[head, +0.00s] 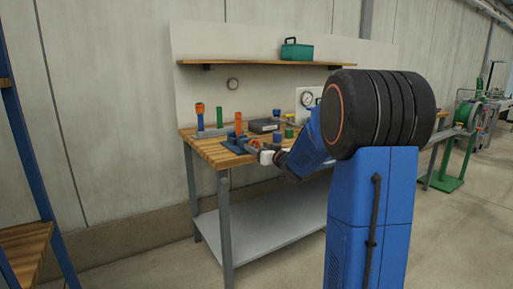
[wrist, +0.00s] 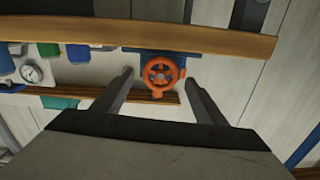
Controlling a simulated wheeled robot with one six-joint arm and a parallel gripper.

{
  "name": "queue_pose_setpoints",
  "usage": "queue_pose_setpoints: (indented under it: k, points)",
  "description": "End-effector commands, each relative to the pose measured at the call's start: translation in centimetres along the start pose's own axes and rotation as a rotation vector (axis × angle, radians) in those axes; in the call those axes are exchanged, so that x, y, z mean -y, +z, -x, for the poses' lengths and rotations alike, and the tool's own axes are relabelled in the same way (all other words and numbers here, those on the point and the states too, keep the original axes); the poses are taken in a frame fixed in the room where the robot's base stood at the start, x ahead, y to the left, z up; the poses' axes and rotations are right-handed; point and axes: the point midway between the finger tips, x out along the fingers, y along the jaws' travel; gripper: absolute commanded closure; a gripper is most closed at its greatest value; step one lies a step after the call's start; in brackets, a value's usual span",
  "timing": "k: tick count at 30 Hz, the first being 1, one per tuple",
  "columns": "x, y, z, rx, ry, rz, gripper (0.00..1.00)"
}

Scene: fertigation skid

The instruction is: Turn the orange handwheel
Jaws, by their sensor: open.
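The orange handwheel (wrist: 161,71) shows in the wrist view, a spoked ring on a blue mount (wrist: 145,57) beside the wooden bench edge. My gripper (wrist: 159,75) is open, with one finger on each side of the wheel in the picture. A gap shows between each finger and the rim. I cannot tell whether the fingertips reach the wheel's depth. In the head view my gripper (head: 256,150) is low at the bench's front left corner, beside a blue fixture (head: 236,146). The wheel is small and partly hidden there.
The wooden bench (head: 210,150) holds an orange-topped post (head: 199,110), a green post (head: 219,117), a dark box (head: 264,126) and a gauge (head: 307,98). A shelf (head: 240,63) with a green toolbox (head: 296,50) hangs above. Floor in front of the bench's left end is clear.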

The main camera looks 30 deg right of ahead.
Motion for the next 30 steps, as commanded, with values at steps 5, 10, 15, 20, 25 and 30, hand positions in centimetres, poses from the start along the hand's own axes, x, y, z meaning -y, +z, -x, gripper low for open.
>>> queue_pose_setpoints:
  k: [5, 10, 15, 20, 25, 30]
  points:
    - [0.1, 0.0, -1.4, 0.000, -0.002, 0.001, 0.34]
    - [0.0, 0.0, -1.7, 0.000, -0.001, 0.000, 0.34]
    - [0.0, 0.0, -1.7, 0.000, -0.001, 0.000, 0.34]
    - [0.0, 0.0, -1.7, 0.000, -0.001, 0.000, 0.70]
    - [0.0, 0.0, -1.7, 0.000, -0.001, 0.002, 0.75]
    - [0.1, 0.0, -1.7, 0.000, -0.001, 0.030, 0.75]
